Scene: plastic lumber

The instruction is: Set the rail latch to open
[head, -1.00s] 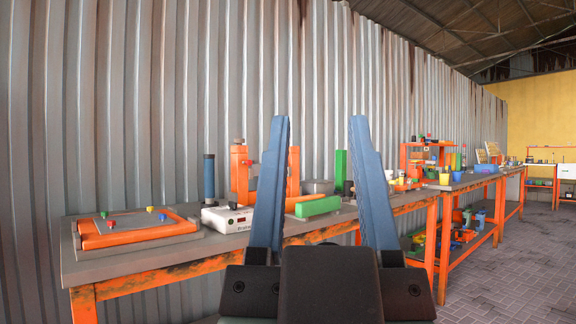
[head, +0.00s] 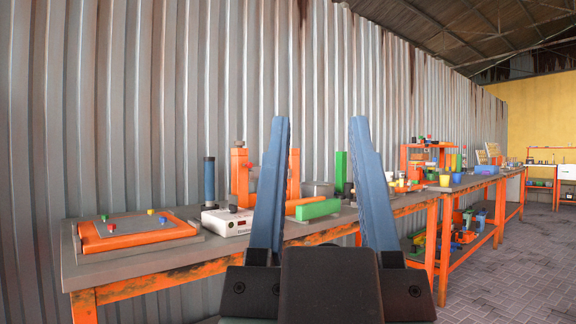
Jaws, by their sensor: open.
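My gripper (head: 319,120) is in the middle foreground, its two blue fingers upright and wide apart, open and empty. Between the fingers are the corrugated wall and part of the bench. I cannot clearly make out the rail latch. An orange upright fixture (head: 240,175) with a dark top stands on the bench left of the fingers, partly covered by the left finger. A second orange post (head: 294,174) shows between the fingers. A green bar (head: 318,208) lies low beside it. I cannot tell whether any of these carries the latch.
The grey bench top (head: 100,272) has an orange-framed board (head: 135,238) with small coloured pieces at left. A white box (head: 228,221) and a dark blue cylinder (head: 209,180) stand near it. More benches run off to the right. The paved floor (head: 535,255) at right is clear.

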